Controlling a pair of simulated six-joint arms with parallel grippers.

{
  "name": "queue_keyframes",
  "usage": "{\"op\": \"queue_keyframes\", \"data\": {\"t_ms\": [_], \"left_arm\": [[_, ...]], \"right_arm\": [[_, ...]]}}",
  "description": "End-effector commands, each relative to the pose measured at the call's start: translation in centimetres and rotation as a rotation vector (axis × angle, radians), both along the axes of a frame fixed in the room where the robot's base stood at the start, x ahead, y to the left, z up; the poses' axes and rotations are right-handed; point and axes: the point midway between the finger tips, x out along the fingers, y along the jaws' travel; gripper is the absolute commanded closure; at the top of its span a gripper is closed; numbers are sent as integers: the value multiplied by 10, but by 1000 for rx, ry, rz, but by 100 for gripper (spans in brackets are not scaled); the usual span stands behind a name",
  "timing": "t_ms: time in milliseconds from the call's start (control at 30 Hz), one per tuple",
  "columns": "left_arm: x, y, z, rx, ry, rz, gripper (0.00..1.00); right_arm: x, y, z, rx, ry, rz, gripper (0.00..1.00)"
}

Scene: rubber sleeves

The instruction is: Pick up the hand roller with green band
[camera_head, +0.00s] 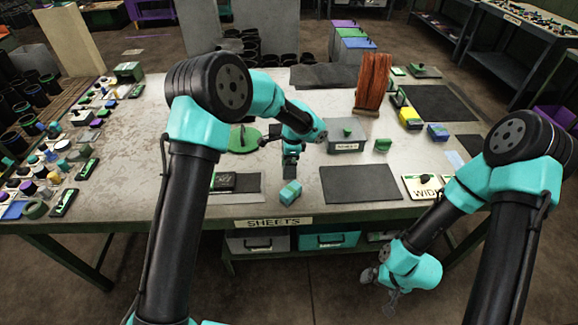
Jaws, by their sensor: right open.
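I cannot pick out the hand roller with green band for certain. Small dark items with green parts lie at the table's left, and a dark item with green (397,97) stands by the reddish-brown upright block (372,82). My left gripper (290,172) points down over the middle of the table, behind a small teal block (291,193). Its fingers are too small and dark to read. My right gripper (380,283) is open and hangs low in front of the table's front edge, away from the tabletop items.
The worktable (145,185) carries a green disc (245,139), a grey box (346,134), a dark mat (359,184), a yellow block (410,118) and a sign (422,188). Several small parts crowd its left side. Drawers (330,240) sit under the front edge.

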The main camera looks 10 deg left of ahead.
Motion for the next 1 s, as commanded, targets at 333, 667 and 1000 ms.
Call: {"op": "queue_keyframes", "data": {"t_ms": [333,667,1000], "left_arm": [[0,0,0,0,0,0,14],[0,0,1,0,-1,0,43],[0,0,9,0,-2,1,43]], "right_arm": [[0,0,0,0,0,0,0],[0,0,0,0,0,0,0],[0,0,0,0,0,0,0]]}}
